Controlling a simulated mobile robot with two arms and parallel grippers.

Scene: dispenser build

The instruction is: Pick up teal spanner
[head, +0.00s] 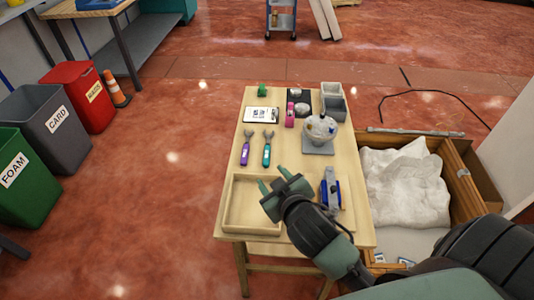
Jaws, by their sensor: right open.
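The teal spanner (267,149) lies on the wooden table (235,168), left of the middle, with its metal head toward the far side and its teal handle toward me. A purple-handled spanner (245,148) lies beside it on the left, a small gap apart. My right gripper (273,184) is open and empty, above the right part of the wooden tray and on the near side of the teal spanner, apart from it. Its green-tipped fingers point toward the far left. My left gripper is not in view.
A shallow wooden tray (229,204) sits at the table's near left. A blue tool (331,190) stands right of my gripper. A round device (319,130), a clipboard (261,115), a pink item (290,116) and grey bins (334,107) stand farther back. A crate (457,188) adjoins the right side.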

